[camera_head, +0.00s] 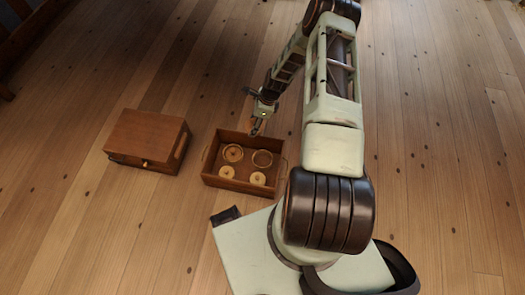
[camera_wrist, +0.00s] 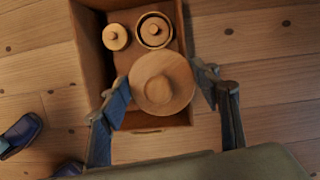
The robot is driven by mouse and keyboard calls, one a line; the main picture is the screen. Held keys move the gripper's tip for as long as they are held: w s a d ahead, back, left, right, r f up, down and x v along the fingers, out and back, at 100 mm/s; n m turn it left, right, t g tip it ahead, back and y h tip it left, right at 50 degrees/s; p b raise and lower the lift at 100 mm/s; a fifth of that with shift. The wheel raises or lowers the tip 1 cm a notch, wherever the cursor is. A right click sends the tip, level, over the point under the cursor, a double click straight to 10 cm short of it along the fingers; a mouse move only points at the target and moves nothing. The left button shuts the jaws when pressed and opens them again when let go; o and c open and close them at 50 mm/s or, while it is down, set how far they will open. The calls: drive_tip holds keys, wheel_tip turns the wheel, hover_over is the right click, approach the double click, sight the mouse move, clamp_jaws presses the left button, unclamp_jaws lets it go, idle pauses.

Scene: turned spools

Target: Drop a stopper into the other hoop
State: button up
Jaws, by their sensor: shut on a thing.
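My gripper (camera_wrist: 164,84) is shut on a round wooden stopper (camera_wrist: 161,90) with a central knob, between both fingers. In the head view my gripper (camera_head: 256,130) is above the far right part of an open wooden tray (camera_head: 243,187). In the tray, the right hoop (camera_head: 271,153) looks empty; in the wrist view the held stopper hides it. The left hoop (camera_head: 224,152) has a stopper seated inside, clear in the wrist view (camera_wrist: 154,30). Two loose stoppers lie in the near half, one left (camera_head: 226,172) and one right (camera_head: 258,179). The left one shows in the wrist view (camera_wrist: 115,37).
A closed wooden box (camera_head: 146,138) stands left of the tray, with a floor gap between. The tray has low walls and a handle at each end. The plank floor (camera_head: 90,220) around them is clear. Dark furniture (camera_head: 30,28) stands at the far left corner.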

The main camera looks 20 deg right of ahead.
drive_tip(key=s+d+f+m+b, duration=0.1)
drive_tip(key=s+f+m+b, duration=0.1)
drive_tip(key=f, duration=0.8)
drive_tip(key=s+d+f+m+t+h+b, duration=0.1)
drive_tip(key=s+f+m+b, duration=0.1)
drive_tip(key=f+b, duration=0.3)
drive_tip(key=shift+f+m, duration=0.9)
drive_tip(key=shift+f, duration=1.5)
drive_tip(key=shift+r, duration=0.1)
drive_tip(key=shift+f, duration=0.3)
drive_tip(key=shift+f, duration=0.4)
drive_tip(key=shift+f, duration=0.2)
drive_tip(key=shift+f, duration=0.3)
drive_tip(key=shift+f, duration=0.2)
